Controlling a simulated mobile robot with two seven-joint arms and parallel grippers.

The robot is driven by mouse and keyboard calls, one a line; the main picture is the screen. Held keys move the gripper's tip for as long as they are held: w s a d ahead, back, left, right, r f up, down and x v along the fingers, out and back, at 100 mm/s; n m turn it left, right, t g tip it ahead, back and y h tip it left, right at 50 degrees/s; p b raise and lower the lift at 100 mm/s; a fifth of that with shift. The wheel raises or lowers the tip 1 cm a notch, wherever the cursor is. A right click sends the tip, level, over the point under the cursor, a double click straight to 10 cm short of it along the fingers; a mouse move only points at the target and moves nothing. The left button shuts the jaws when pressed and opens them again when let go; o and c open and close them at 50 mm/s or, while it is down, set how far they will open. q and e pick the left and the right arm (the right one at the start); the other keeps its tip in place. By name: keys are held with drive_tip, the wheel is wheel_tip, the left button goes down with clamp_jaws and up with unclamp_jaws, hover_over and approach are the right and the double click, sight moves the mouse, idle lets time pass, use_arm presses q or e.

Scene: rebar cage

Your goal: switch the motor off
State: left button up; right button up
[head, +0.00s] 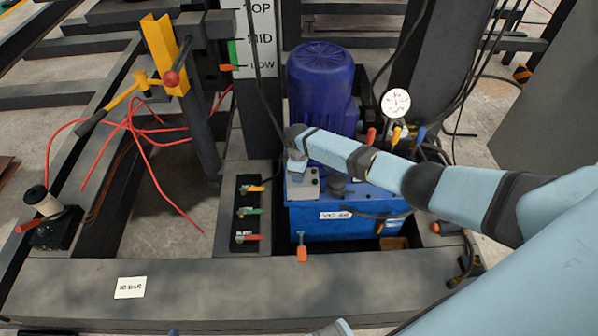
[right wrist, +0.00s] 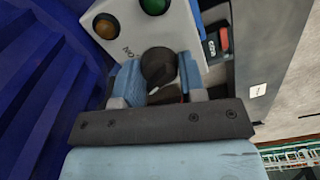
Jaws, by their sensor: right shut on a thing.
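The blue finned motor (head: 322,100) stands upright on the blue power unit (head: 345,222). A light grey control box (head: 303,186) sits at the unit's front left. In the right wrist view the box face (right wrist: 190,28) carries a black rotary knob (right wrist: 158,66), a green lamp (right wrist: 154,5) and an amber lamp (right wrist: 105,26). A label beside the knob looks like "ON", turned in the picture. My right gripper (right wrist: 157,80) is shut on the knob, one finger on each side. In the head view the right gripper (head: 297,158) points down at the box. My left gripper is out of view.
A valve block (head: 247,210) with several coloured levers stands left of the unit. A pressure gauge (head: 396,103) and coloured handles are to its right. A grey beam (head: 200,285) crosses the front. Red hoses (head: 150,150) lie on the left floor.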

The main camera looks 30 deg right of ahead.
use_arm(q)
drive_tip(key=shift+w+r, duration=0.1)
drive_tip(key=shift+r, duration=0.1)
use_arm(e)
drive_tip(key=shift+n, duration=1.6)
drive_tip(key=o, duration=0.9)
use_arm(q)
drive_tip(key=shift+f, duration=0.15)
use_arm(e)
drive_tip(key=shift+r, duration=0.5)
use_arm(q)
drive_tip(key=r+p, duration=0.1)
drive_tip(key=p, duration=0.1)
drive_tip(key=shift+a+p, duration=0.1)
drive_tip(key=shift+p, duration=0.25)
use_arm(e)
wheel_tip(320, 180, up, 13)
drive_tip(key=shift+f, duration=0.1)
